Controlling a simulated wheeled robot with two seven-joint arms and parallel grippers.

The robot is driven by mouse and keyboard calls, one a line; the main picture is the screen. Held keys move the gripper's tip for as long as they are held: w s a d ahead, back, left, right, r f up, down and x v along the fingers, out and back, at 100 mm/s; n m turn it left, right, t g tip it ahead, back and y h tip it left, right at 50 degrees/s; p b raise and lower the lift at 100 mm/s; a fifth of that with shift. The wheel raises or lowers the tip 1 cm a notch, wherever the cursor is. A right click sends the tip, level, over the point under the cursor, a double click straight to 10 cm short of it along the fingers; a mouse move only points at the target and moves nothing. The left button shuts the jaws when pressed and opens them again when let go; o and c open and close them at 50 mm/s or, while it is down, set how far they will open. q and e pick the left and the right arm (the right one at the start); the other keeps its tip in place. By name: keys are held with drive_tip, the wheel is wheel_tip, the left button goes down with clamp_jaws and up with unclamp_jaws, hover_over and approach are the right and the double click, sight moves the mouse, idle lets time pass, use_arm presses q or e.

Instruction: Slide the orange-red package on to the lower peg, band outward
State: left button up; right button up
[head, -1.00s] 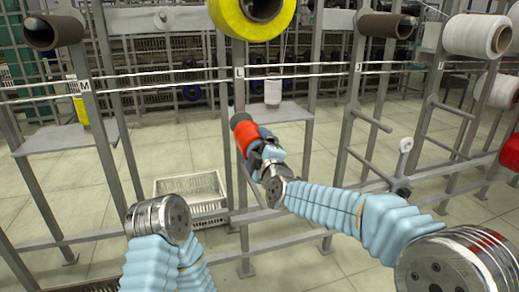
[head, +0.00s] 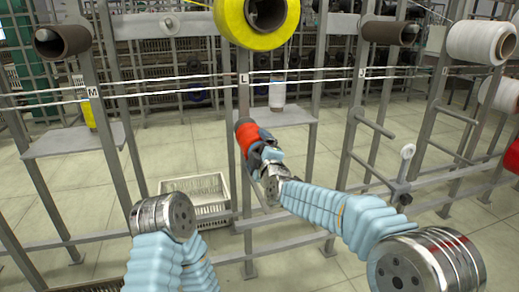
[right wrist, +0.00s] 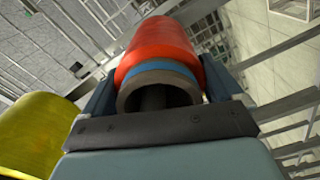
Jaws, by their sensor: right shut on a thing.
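The orange-red package (head: 247,137) is in my right gripper, in front of the post marked L, below the yellow package. In the right wrist view the package (right wrist: 163,45) shows a blue band (right wrist: 160,77) around its near end, facing my wrist. The dark tube end (right wrist: 158,97) on that side is open, its inside in shadow. My right gripper (head: 262,148) is shut on the package, with one finger on each side. The lower peg is hidden behind the package, so I cannot tell whether the peg is inside the tube. My left gripper is out of view.
A yellow package (head: 232,22) sits on the upper peg above; a brown tube (head: 62,40) and a white package (head: 480,41) sit on neighbouring pegs. A small white bobbin (head: 277,94) stands on a shelf behind. A white crate (head: 207,212) is on the floor.

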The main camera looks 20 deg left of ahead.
drive_tip(key=shift+w+d+r, duration=0.1)
drive_tip(key=shift+w+r, duration=0.1)
drive_tip(key=shift+r, duration=0.3)
idle(0.4)
drive_tip(key=shift+f+b, duration=0.35)
drive_tip(key=shift+f, duration=0.35)
idle(0.3)
drive_tip(key=o, duration=0.9)
drive_tip(key=shift+c, duration=0.2)
drive_tip(key=shift+f, duration=0.1)
drive_tip(key=shift+s+d+f, duration=0.15)
drive_tip(key=shift+f, duration=0.05)
drive_tip(key=b+v, duration=0.2)
drive_tip(key=v, duration=1.1)
drive_tip(key=shift+s+r, duration=0.35)
